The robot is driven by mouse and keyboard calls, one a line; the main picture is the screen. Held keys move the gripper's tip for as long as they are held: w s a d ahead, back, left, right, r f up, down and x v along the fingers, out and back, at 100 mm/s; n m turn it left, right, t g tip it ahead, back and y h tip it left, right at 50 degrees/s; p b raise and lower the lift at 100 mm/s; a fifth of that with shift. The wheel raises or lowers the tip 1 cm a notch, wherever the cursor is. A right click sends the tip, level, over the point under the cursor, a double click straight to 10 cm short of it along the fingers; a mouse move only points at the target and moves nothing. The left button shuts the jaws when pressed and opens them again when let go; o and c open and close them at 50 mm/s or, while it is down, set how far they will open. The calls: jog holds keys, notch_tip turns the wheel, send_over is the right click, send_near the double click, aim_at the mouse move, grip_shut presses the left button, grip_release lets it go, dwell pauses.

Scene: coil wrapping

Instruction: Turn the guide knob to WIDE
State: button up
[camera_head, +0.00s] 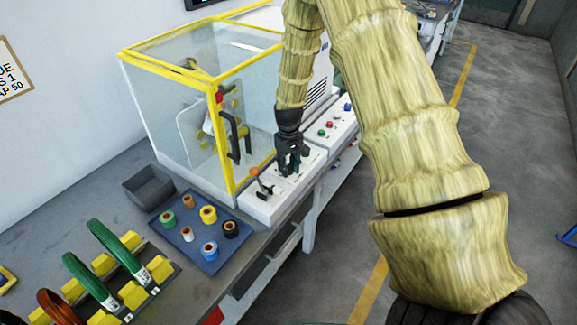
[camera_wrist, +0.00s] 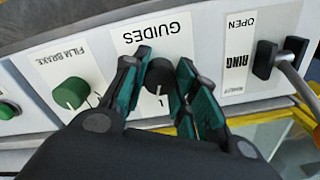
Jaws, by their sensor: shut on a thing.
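The guide knob (camera_wrist: 158,77) is a black round knob with a pale pointer line, below the GUIDES label (camera_wrist: 152,32) in the wrist view. My gripper (camera_wrist: 157,90) has a teal-padded finger on each side of the knob and is shut on it. In the head view my gripper (camera_head: 291,162) points down onto the white control panel (camera_head: 262,207) and hides the knob. The fingers cover the lower part of the label plate, so the position marks around the knob cannot be read.
A green FILM BRAKE knob (camera_wrist: 71,93) and a black RING lever (camera_wrist: 264,60) flank the guide knob. A yellow-framed clear enclosure (camera_head: 190,110) stands behind the panel. A blue tray (camera_head: 187,247) of small rolls and a grey bin (camera_head: 148,188) lie to the left.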

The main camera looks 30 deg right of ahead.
aim_at(289, 166)
jog(key=m, duration=0.6)
jog(key=shift+w+r+m, duration=0.1)
jog(key=shift+m, duration=0.2)
jog(key=m+p, duration=0.1)
jog(key=m, duration=0.3)
jog(key=shift+m, duration=0.7)
jog(key=o, duration=1.1)
jog(key=shift+c, duration=0.2)
notch_tip(289, 166, up, 12)
